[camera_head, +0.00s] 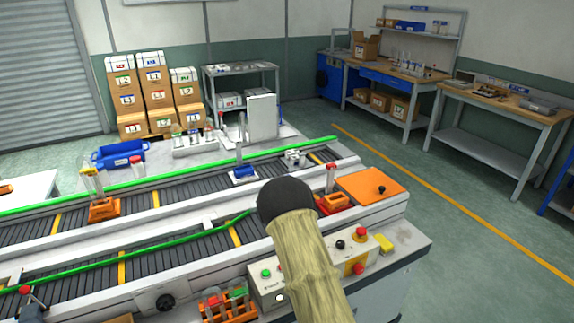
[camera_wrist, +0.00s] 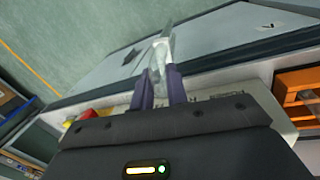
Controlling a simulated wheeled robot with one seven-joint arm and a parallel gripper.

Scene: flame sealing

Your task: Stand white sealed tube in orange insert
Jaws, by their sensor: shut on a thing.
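My gripper (camera_wrist: 160,75) has two purple fingers in the wrist view, shut on a thin, clear whitish tube (camera_wrist: 163,45). The tube sticks out beyond the fingertips and looks tilted. In the camera_head view my arm hides the gripper and the tube. An orange insert (camera_head: 103,210) stands on the conveyor at left with clear yellowish tubes upright in it. Another orange rack (camera_head: 238,312) at the front holds red and green pieces. An orange slotted part (camera_wrist: 297,95) shows at right in the wrist view.
A blue holder (camera_head: 243,174) with an upright piece stands on the far conveyor lane. An orange plate (camera_head: 365,185) lies at the conveyor's right end. A control box (camera_head: 267,286) with buttons is in front. A blue bin (camera_head: 120,154) sits behind. Green rails edge the conveyor.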

